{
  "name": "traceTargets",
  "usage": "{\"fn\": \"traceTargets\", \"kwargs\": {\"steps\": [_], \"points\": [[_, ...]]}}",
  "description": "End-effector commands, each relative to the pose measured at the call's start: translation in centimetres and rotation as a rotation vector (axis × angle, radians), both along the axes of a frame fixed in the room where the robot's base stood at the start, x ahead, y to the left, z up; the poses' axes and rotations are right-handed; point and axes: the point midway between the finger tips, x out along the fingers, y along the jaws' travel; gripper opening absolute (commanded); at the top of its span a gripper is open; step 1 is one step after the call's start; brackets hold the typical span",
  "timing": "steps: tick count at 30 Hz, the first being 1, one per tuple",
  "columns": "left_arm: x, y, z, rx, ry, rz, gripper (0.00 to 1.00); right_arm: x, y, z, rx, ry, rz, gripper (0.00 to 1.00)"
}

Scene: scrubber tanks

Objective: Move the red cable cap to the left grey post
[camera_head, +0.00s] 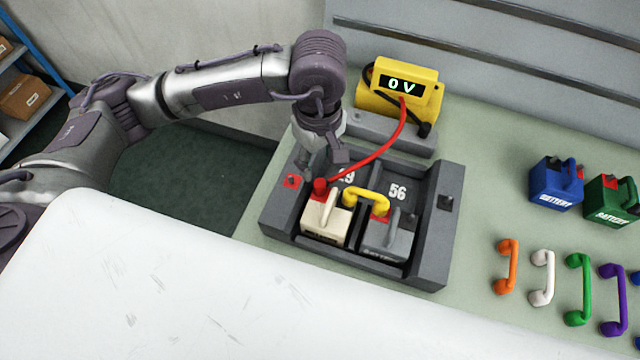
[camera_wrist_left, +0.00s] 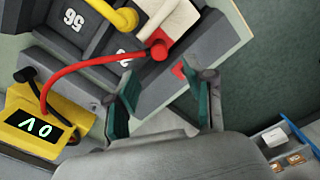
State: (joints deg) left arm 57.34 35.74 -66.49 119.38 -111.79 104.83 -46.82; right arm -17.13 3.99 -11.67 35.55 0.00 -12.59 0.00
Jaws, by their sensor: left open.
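The red cable cap (camera_head: 320,187) sits at the back corner of the cream battery (camera_head: 325,222), at the end of a red cable from the yellow meter (camera_head: 398,92). The cap also shows in the left wrist view (camera_wrist_left: 157,49). The left grey post (camera_head: 292,181) stands on a red square at the tray's left side; in the wrist view the red square (camera_wrist_left: 179,70) is partly hidden by a finger. My left gripper (camera_head: 326,168) is open, pointing down just above and behind the cap. In the wrist view its fingers (camera_wrist_left: 165,88) are apart with nothing between them.
The dark tray (camera_head: 428,265) also holds a grey battery (camera_head: 388,238), with a yellow link (camera_head: 366,196) across both batteries. The meter reads 0 V. Blue (camera_head: 553,187) and green (camera_head: 610,200) batteries and several coloured links lie right. The bench between is clear.

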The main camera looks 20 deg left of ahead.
Motion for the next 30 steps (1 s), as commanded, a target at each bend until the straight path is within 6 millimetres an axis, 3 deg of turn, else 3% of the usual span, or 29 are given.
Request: {"fn": "traceTargets", "kwargs": {"steps": [8,17,24,30], "points": [[0.0,0.0,-1.3,0.000,0.001,0.002,0.53,0.0,-0.6,-0.6,-0.007,0.000,0.001,0.40],[-0.1,0.0,-5.3,0.000,0.004,0.003,0.53,0.0,-1.1,-2.2,-0.013,0.001,-0.001,0.40],[0.1,0.0,-8.4,0.000,-0.002,0.003,0.53,-0.1,-1.1,-6.0,-0.013,0.001,-0.001,0.40],[0.0,0.0,-9.1,-0.001,-0.001,0.003,0.53,-0.1,-1.1,-7.1,-0.013,0.001,-0.001,0.40]]}}
